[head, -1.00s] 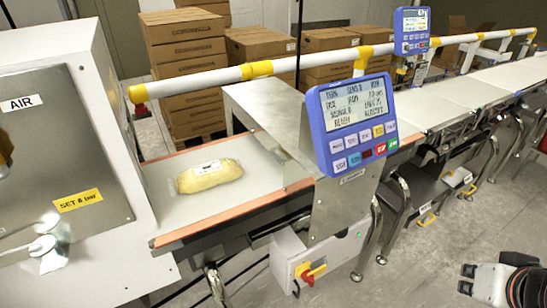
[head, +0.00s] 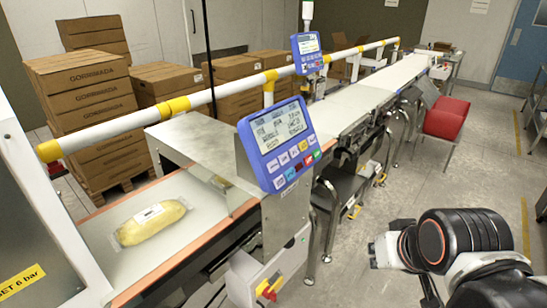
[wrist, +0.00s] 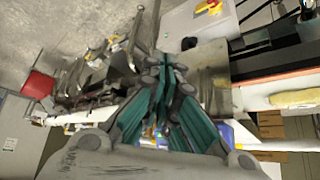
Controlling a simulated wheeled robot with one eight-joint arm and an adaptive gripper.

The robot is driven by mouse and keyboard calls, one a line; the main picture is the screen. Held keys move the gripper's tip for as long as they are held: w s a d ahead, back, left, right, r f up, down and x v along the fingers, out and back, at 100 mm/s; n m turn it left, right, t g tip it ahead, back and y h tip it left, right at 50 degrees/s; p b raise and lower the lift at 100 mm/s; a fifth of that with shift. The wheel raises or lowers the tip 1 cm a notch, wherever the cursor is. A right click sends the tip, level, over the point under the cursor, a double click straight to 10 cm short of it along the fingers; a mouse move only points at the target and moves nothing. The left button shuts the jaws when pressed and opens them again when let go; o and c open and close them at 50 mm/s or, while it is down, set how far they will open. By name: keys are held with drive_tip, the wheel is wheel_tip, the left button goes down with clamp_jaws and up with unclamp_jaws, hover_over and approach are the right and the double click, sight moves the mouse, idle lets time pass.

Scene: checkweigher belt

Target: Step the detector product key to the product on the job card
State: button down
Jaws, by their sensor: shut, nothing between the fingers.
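The blue detector panel (head: 280,142) hangs on the white and yellow rail above the belt. It has a grey text screen (head: 281,126) and rows of small keys (head: 290,160), including yellow, red and green ones. The text and key labels are too small to read surely. My gripper (head: 374,254) is at the lower right in the head view, apart from the panel and over the floor. In the wrist view my gripper (wrist: 165,62) shows its fingers together, with nothing between them. A blue patch of a panel shows partly hidden behind the fingers there. I cannot identify a job card.
A yellow wrapped product (head: 152,222) lies on the near belt. A second blue panel (head: 307,52) stands farther along the rail. Cartons (head: 85,100) are stacked behind the line. A red chair (head: 446,118) stands at the right. Open floor lies right of the line.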

sight(273, 166)
drive_tip(key=w+a+r+g+y+p, duration=0.15)
drive_tip(key=w+a+r+p, duration=0.35)
drive_tip(key=w+r+p, duration=0.75)
drive_tip(key=w+a+f+n+g+p, duration=0.1)
drive_tip(key=a+p, duration=0.6)
drive_tip(key=p, duration=1)
drive_tip(key=shift+w+n+g, duration=0.4)
drive_tip(key=shift+w+g, duration=0.25)
drive_tip(key=shift+g, duration=0.1)
drive_tip(key=shift+f+y, duration=0.1)
drive_tip(key=shift+y, duration=0.15)
drive_tip(key=shift+w+a+f+b, duration=0.4)
drive_tip(key=shift+w+a+f, duration=0.35)
drive_tip(key=shift+a, duration=0.3)
drive_tip(key=shift+w+a+f+b, duration=0.4)
drive_tip(key=shift+w+a+f, duration=0.2)
drive_tip(key=shift+w+a, duration=0.35)
drive_tip(key=shift+w+a+f+b, duration=0.4)
drive_tip(key=shift+w+a+f, duration=0.3)
drive_tip(key=shift+a, duration=0.4)
drive_tip(key=shift+w+a+f+b, duration=0.15)
drive_tip(key=shift+w+a+b, duration=0.15)
drive_tip(key=shift+b, duration=0.1)
